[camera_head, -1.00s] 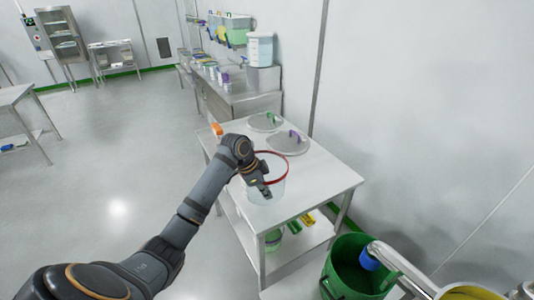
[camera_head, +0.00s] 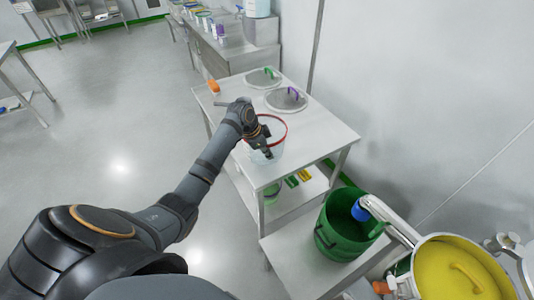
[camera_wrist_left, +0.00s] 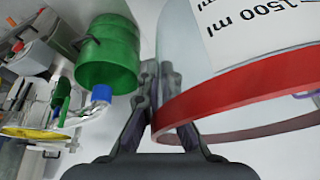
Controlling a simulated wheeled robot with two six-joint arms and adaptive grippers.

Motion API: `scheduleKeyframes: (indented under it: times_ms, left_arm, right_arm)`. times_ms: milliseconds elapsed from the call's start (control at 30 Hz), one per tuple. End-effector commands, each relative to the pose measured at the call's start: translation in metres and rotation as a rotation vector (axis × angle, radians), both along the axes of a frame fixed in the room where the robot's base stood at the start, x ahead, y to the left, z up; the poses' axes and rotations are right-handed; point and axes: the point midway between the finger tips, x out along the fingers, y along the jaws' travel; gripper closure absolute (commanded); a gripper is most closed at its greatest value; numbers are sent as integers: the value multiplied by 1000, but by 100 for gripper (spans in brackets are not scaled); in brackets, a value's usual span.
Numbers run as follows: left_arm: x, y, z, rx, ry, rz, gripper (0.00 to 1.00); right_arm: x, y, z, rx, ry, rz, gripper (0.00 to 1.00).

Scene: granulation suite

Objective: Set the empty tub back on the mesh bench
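The tub (camera_head: 277,146) is clear with a red rim. In the head view it appears upright at the near part of a steel table (camera_head: 322,136), and no contents show. My left gripper (camera_head: 265,149) is at its near side. In the left wrist view the tub (camera_wrist_left: 187,55) shows a "1500 ml" label, and the fingers of my left gripper (camera_wrist_left: 160,70) are close together on either side of its wall. Whether the tub's base touches the table is hard to tell. My right gripper is out of view. I cannot make out a mesh surface.
Two round lids (camera_head: 286,100) lie behind the tub, with an orange item (camera_head: 213,86) to their left. A green bucket (camera_head: 336,238) stands at front right beneath a blue-ended metal spout (camera_head: 398,222) and beside a yellow-topped vessel (camera_head: 455,272). Open floor lies left.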

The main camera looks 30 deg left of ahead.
Motion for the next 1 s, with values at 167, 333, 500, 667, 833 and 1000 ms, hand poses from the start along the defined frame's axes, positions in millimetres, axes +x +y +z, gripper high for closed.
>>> scheduleKeyframes:
  times_ms: [167, 333, 500, 667, 833, 1000]
  left_arm:
    - [14, 10, -19, -2, -3, 0, 100]
    - [16, 12, -24, -1, -3, -1, 100]
    - [17, 14, -45, -2, 0, 0, 100]
    - [18, 14, -57, 0, -3, -1, 100]
    - [18, 14, -58, 0, -3, -1, 100]
    - [17, 14, -60, 0, -2, -2, 90]
  right_arm:
    - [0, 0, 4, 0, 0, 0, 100]
    - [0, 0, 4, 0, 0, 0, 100]
    - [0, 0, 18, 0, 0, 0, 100]
    - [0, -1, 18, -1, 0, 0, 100]
    - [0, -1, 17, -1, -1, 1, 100]
    - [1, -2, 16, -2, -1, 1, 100]
